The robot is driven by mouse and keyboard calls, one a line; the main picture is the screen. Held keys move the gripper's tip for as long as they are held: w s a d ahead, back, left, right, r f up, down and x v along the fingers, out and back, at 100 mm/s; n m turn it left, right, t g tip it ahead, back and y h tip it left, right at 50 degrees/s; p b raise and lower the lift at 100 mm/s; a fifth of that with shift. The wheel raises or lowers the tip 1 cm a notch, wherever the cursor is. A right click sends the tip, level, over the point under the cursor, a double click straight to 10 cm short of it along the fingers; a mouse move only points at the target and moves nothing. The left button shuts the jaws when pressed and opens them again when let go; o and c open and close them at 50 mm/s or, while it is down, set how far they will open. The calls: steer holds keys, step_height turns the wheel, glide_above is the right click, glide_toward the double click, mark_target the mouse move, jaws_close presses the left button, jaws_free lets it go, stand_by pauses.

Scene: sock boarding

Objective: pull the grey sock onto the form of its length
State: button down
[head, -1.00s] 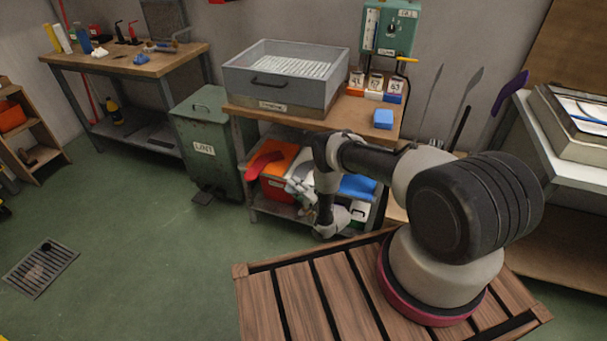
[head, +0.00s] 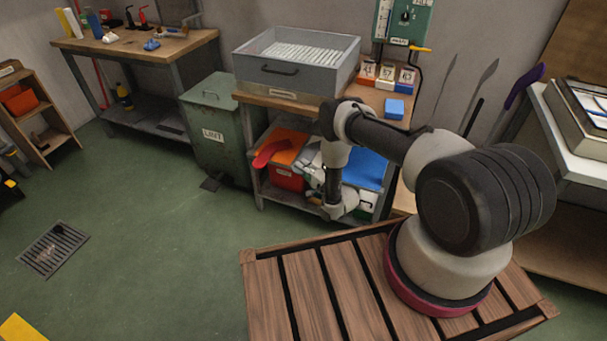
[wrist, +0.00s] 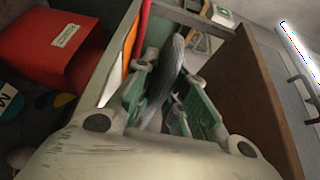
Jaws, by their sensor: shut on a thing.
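My gripper (wrist: 169,82) is shut on a long dark grey thing in the wrist view, which looks like the grey sock (wrist: 174,58). It sits between the green finger pads and extends beyond them. In the head view my wrist is low in front of the small bench's lower shelf, and the fingertips cannot be made out. Tall thin forms stand to the right behind my arm: a grey one (head: 445,88), another grey one (head: 482,84) and one with a purple covering (head: 522,86). My arm hides their lower parts.
A grey tray box (head: 295,62) and numbered boxes (head: 387,73) stand on the bench. The shelf below holds a red bin (head: 287,178) and a blue one (head: 365,168). A green lint bin (head: 213,125) stands left. The floor at left is open.

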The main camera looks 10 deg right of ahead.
step_height(320, 180, up, 5)
steer(key=shift+r, duration=0.1)
stand_by(0.3)
step_height(320, 180, down, 10)
stand_by(0.4)
steer(key=c, duration=1.5)
jaws_free()
steer(key=shift+o, duration=0.2)
steer(key=v, duration=0.7)
steer(key=shift+s+d, duration=0.3)
